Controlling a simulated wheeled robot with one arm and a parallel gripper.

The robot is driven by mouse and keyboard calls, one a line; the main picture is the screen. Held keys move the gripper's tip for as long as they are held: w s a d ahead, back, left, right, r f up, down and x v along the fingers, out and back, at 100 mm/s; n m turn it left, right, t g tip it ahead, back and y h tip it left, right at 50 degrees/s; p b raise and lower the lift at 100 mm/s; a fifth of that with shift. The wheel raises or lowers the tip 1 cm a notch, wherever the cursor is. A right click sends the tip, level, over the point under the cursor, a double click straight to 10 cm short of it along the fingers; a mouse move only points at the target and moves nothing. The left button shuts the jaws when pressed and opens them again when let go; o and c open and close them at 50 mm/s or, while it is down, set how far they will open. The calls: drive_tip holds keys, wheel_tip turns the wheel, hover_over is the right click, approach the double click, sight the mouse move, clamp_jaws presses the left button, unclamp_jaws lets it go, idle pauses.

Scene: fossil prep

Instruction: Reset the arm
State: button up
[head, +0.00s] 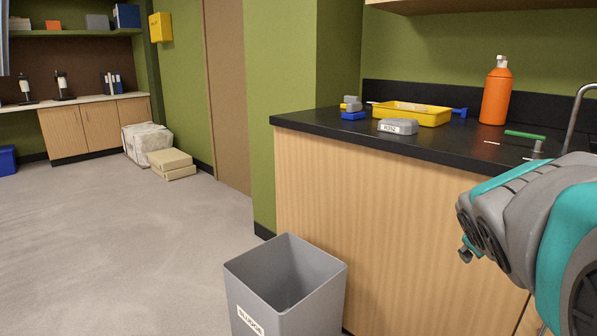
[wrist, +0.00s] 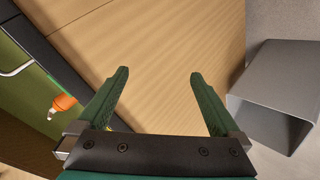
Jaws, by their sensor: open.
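My gripper (wrist: 158,80) shows in the wrist view with its two green fingers spread apart. Nothing is between the fingers. It points at the wooden cabinet front (wrist: 165,35). In the head view my arm is at the right edge, in front of the counter, and my fingers cannot be made out there.
A black counter (head: 440,147) holds a yellow tray (head: 428,118), a grey labelled block (head: 398,126), an orange bottle (head: 496,92) and a tap (head: 572,120). A grey bin (head: 250,290) stands on the floor before the cabinet. Open floor (head: 130,240) lies to the left.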

drive_tip(key=s+a+f+m+g+y, duration=0.1)
drive_tip(key=s+a+f+g+y, duration=0.1)
drive_tip(key=s+a+f, duration=0.4)
drive_tip(key=s+a+f+m+g+y, duration=0.1)
drive_tip(key=s+a+f+g, duration=0.3)
drive_tip(key=s, duration=0.7)
drive_tip(key=s+a+f+m+g+y, duration=0.1)
drive_tip(key=s+a+f+g+y, duration=0.2)
drive_tip(key=s+a+f, duration=0.5)
drive_tip(key=shift+s+a+f+m+g, duration=0.15)
drive_tip(key=shift+s+f+m+g, duration=0.25)
drive_tip(key=shift+s+f, duration=0.35)
